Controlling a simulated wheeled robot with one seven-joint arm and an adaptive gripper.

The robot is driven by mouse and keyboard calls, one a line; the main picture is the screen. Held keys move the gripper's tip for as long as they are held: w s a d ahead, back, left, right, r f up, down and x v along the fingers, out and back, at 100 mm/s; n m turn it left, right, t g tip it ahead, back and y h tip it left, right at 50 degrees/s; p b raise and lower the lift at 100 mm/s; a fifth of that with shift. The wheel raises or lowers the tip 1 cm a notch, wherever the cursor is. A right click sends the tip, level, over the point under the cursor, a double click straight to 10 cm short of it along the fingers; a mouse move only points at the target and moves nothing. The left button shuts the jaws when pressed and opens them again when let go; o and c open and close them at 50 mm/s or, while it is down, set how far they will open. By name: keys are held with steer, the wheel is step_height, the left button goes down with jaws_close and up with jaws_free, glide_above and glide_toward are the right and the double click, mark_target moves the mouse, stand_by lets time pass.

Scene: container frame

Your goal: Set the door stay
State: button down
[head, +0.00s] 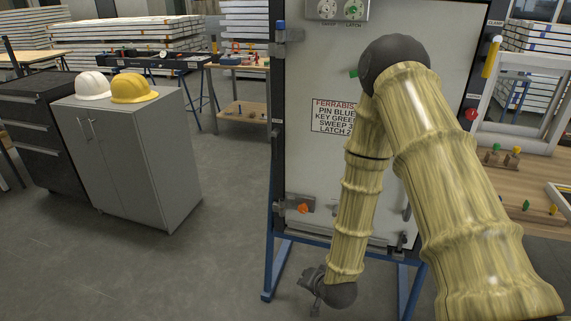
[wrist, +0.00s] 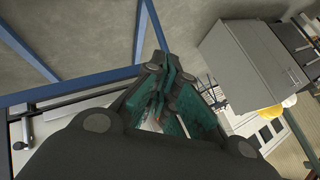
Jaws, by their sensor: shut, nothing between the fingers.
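A pale door panel (head: 315,165) stands upright in a blue frame (head: 272,220). No part is labelled as the door stay, and I cannot tell for certain which part it is. A metal bracket with an orange knob (head: 303,208) sits at the door's lower left. My gripper (head: 312,287) hangs low in front of the frame, below that knob and apart from it. In the wrist view my gripper (wrist: 168,65) has its green fingers together, with nothing between them. My arm hides much of the door's right half.
A plate with two dials (head: 338,10) tops the door; a printed sign (head: 334,117) is partly hidden. A red knob (head: 471,114) is at right. A grey cabinet (head: 135,150) with two helmets stands left. Blue frame bars (wrist: 75,82) cross near my gripper. Floor between cabinet and frame is clear.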

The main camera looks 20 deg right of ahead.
mark_target(275, 145)
steer(key=w+d+r+m+t+b, duration=0.2)
steer(key=w+d+r+m+t, duration=0.1)
steer(key=w+r, duration=0.6)
steer(key=w+d+r+m+t+h+b, duration=0.1)
steer(key=w+d+r+m+t+b, duration=0.2)
steer(key=r, duration=1.3)
steer(key=w+m+t, duration=0.3)
steer(key=w, duration=0.3)
steer(key=shift+w+r, duration=0.25)
steer(key=shift+w, duration=0.15)
steer(key=shift+w+a, duration=0.45)
steer(key=shift+w, duration=1.7)
steer(key=shift+w+a, duration=0.45)
steer(key=shift+w, duration=1.65)
steer(key=shift+w+a, duration=0.45)
steer(key=shift+w, duration=1.7)
